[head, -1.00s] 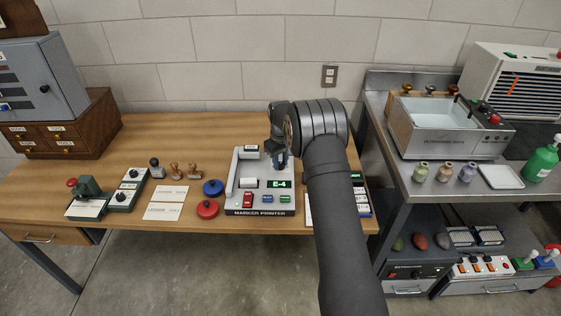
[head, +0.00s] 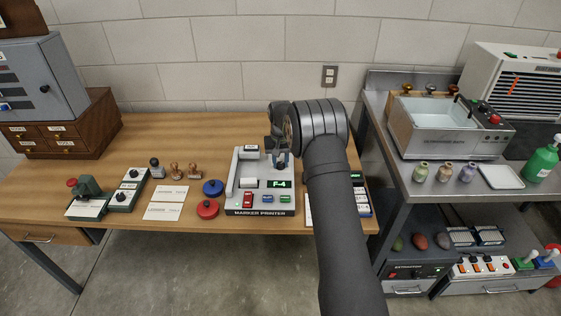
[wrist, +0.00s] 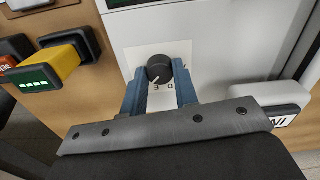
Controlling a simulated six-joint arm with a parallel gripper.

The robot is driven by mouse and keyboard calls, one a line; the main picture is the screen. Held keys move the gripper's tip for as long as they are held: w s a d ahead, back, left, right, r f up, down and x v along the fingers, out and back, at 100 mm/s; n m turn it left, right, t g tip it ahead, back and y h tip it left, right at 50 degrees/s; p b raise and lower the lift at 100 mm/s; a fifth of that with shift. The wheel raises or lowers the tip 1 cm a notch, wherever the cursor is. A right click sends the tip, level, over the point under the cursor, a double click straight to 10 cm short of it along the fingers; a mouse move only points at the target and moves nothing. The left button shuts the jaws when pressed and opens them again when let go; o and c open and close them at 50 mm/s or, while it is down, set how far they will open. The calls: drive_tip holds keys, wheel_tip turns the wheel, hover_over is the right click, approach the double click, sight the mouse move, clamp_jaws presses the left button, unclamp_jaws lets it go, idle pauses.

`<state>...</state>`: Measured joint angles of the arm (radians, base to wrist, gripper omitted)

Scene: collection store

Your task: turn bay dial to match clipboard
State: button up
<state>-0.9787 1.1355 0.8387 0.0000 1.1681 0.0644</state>
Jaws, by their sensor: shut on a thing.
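The marker printer (head: 262,212), a light grey machine with a dark front label, stands on the wooden table. Its green display (head: 278,184) appears to read F-4. My gripper (head: 281,163) is over the back right of the printer. In the wrist view, a round black dial (wrist: 159,68) with a white pointer mark sits on a pale plate, with "3" and "0" printed below it. My gripper's blue fingers (wrist: 160,84) are closed on the dial from both sides. I cannot make out a clipboard in these views.
Red (head: 207,209) and blue (head: 213,187) round pads and white cards (head: 165,211) lie left of the printer. My arm partly hides items to its right. A steel bench with a basin (head: 440,110) stands at right.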

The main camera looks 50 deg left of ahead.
sight(280, 163)
drive_tip(key=o, duration=1)
wheel_tip(280, 163, up, 18)
drive_tip(key=shift+f, duration=0.25)
wheel_tip(280, 163, down, 18)
drive_tip(key=shift+r, duration=0.2)
idle(0.4)
